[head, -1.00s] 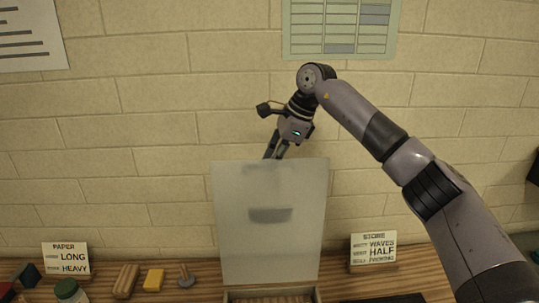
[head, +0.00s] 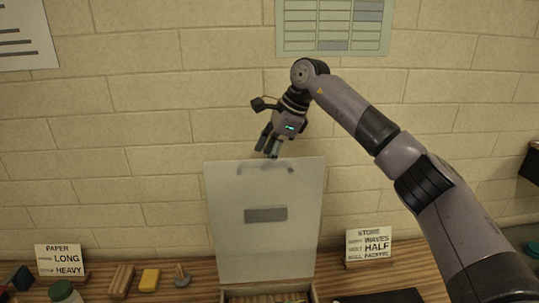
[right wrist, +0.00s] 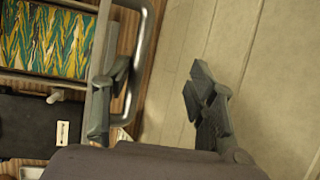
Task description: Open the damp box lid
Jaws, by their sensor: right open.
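The damp box (head: 268,290) stands on the counter at the bottom middle of the head view. Its pale, frosted lid (head: 262,190) stands upright, with a dark grey label on its face. A handle (head: 265,168) shows faintly near the lid's top edge; in the right wrist view it is a grey metal bar (right wrist: 147,35). My right gripper (head: 268,148) is open and empty at the lid's top edge. In the right wrist view its fingers (right wrist: 158,95) are spread, one overlapping the handle; I cannot tell whether they touch. My left gripper is not in view.
Marbled paper (right wrist: 45,40) lies inside the box. A dark tray (head: 385,297) is right of the box. The PAPER sign (head: 60,260) stands left, the STORE sign (head: 368,244) right. The wall is behind.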

